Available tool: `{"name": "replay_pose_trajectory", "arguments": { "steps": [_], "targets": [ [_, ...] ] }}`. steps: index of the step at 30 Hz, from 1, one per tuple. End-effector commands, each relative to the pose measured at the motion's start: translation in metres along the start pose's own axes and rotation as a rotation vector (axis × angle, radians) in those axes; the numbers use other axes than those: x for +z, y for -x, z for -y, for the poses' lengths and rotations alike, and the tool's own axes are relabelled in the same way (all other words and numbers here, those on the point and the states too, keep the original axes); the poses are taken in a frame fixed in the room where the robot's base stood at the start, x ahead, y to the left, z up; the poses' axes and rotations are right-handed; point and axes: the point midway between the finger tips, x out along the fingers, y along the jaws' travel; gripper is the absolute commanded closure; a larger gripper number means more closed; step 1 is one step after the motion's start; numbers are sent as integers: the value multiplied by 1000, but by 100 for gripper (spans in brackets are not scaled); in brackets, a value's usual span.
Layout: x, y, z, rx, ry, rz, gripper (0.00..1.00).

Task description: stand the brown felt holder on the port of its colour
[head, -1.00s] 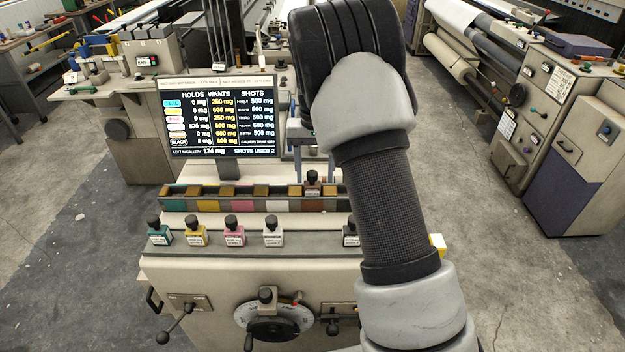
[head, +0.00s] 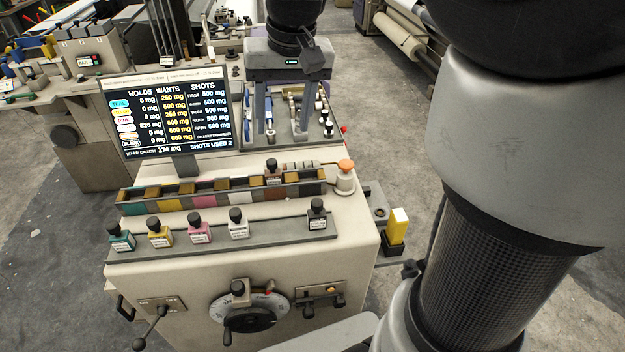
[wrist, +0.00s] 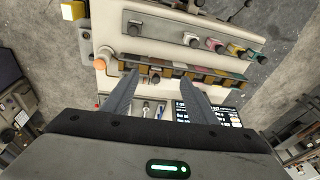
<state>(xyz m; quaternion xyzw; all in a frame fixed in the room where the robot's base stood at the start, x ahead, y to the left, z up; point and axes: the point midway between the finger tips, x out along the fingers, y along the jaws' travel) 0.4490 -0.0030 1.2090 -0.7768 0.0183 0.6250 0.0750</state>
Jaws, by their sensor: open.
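A small holder with a black knob, a white label and a brownish body (head: 273,174) stands upright on the slotted rail (head: 222,190), at the brown section. Whether it is fully seated I cannot tell. My gripper (head: 284,136) is open and empty, fingers pointing down, behind and above the rail near this holder, apart from it. In the wrist view the two fingers (wrist: 158,75) spread with the rail (wrist: 215,76) just beyond their tips; the holder is too small there to make out surely.
Teal (head: 121,238), yellow (head: 159,234), pink (head: 199,228), white (head: 237,224) and black-capped (head: 317,215) bottles line the front shelf. A screen (head: 163,118) stands behind left. An orange-topped post (head: 345,176) is at the rail's right end; a yellow block (head: 397,227) sits farther right.

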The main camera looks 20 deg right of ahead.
Motion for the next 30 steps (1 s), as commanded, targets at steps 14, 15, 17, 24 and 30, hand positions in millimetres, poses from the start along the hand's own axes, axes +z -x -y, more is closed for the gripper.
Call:
{"name": "replay_pose_trajectory", "arguments": {
  "steps": [14,15,17,24,30],
  "targets": [
    [165,32,-18,38,136,-257,47],
    [169,30,-19,43,141,-266,47],
    [174,29,-20,46,146,-273,47],
    [176,27,-20,47,149,-276,47],
    [176,28,-20,47,148,-276,47]
  ]
}}
